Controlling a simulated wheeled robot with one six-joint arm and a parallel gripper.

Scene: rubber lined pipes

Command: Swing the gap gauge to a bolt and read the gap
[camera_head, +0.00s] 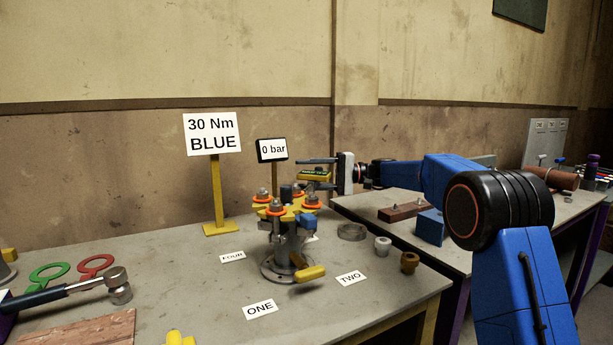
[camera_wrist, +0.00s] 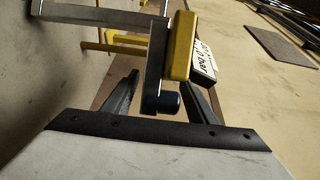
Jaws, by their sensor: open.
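A yellow flange (camera_head: 285,213) with several bolts on orange rings tops a grey pipe stand on the bench. The gap gauge (camera_head: 314,174), a yellow block with a dark display, is just above the flange's right rear side. In the wrist view its yellow body (camera_wrist: 180,45) is on a grey plate with a dark round knob (camera_wrist: 160,103) below. My gripper (camera_head: 318,172) reaches in from the right at gauge height. Its fingers are open, one each side of the plate and knob; whether either touches is unclear.
Signs "30 Nm BLUE" (camera_head: 212,134) and "0 bar" (camera_head: 272,149) stand behind the flange. Cards ONE (camera_head: 261,309), TWO (camera_head: 350,278) and FOUR (camera_head: 232,257) lie around it. A torque wrench (camera_head: 65,291) lies at left.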

